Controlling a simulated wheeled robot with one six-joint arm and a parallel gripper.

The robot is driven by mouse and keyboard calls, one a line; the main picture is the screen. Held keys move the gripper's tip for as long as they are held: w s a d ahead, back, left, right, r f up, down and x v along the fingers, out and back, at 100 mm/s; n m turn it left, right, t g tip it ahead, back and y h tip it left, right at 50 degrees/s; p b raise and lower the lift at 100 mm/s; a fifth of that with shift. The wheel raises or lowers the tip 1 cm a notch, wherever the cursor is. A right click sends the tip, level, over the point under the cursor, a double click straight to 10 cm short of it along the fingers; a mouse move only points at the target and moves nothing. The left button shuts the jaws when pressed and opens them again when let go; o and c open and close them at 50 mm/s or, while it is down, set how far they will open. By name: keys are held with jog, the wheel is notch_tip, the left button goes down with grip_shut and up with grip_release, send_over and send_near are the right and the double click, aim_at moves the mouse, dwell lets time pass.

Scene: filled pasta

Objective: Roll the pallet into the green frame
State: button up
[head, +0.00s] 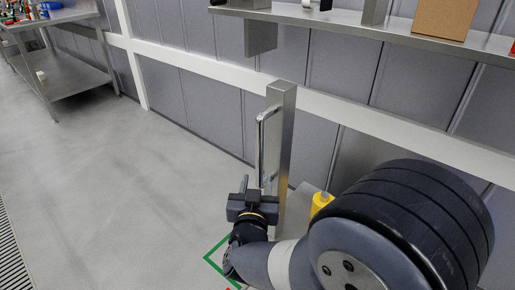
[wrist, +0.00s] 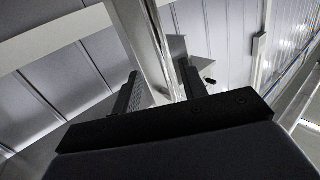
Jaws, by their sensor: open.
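An upright metal post (head: 285,150) with a shiny vertical handle bar (head: 260,150) stands in front of the wall. The flat grey surface at its foot, perhaps the pallet, is mostly hidden behind my arm. My gripper (head: 256,187) is at the lower end of the bar. In the wrist view, the fingers of my gripper (wrist: 161,78) are spread apart, with the post (wrist: 135,40) and the bar (wrist: 158,35) showing between them. I cannot tell whether either finger touches the bar. A corner of the green frame (head: 211,259) shows on the floor below my gripper; the rest is hidden.
A yellow object (head: 320,203) stands right of the post, partly behind my arm. A wall shelf (head: 400,28) with a cardboard box (head: 443,18) runs above. A steel table (head: 70,75) stands at the far left. The floor (head: 110,190) at left is clear.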

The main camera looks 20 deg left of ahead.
aim_at(259, 159)
jog(key=x, duration=0.3)
jog(key=b+x, duration=0.1)
jog(key=x, duration=0.3)
jog(key=b+x, duration=0.1)
jog(key=x, duration=0.3)
jog(key=shift+a+r, duration=0.15)
jog(key=shift+r, duration=0.15)
jog(key=shift+c, duration=0.4)
jog(key=shift+s, duration=0.1)
grip_shut()
